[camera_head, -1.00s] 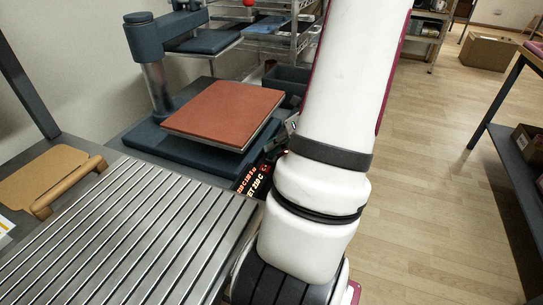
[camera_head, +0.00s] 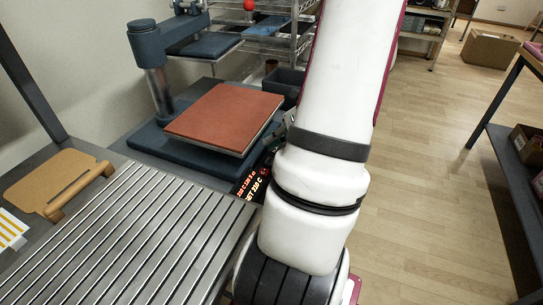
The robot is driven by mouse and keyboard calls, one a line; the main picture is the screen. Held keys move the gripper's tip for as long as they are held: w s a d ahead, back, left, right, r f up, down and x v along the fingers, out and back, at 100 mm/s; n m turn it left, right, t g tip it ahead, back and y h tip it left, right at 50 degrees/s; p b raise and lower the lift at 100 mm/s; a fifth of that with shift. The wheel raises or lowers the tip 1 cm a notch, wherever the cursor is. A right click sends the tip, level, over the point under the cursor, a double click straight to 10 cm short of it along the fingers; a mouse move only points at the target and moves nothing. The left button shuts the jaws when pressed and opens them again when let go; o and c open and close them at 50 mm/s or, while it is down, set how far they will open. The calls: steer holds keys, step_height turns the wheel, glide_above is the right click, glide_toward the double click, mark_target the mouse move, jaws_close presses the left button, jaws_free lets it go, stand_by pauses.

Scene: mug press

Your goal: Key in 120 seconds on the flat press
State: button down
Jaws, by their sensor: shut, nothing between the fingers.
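The flat press (camera_head: 150,52) stands at the back left, with a blue-grey post and base. Its swing arm is turned aside, so the red-brown pad (camera_head: 226,117) lies uncovered. A dark control panel (camera_head: 249,186) with lit red and pale characters sits at the base's front right. One line seems to end in "C"; the rest is too small to read surely, and my arm covers the panel's right part. A small grey part of my gripper (camera_head: 284,127) shows beside my white arm, just above and behind the panel. It is shut and empty; its fingertips are mostly hidden.
A slatted metal surface (camera_head: 130,235) fills the front left. A tan board with a handle (camera_head: 55,182) and a yellow-striped card (camera_head: 10,229) lie left of it. A dark bin (camera_head: 287,82) and wire shelves stand behind the press.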

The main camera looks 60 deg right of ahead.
steer(key=shift+r+p, duration=0.95)
steer(key=shift+r, duration=0.35)
steer(key=shift+f, duration=0.1)
steer(key=shift+s, duration=0.1)
stand_by(0.7)
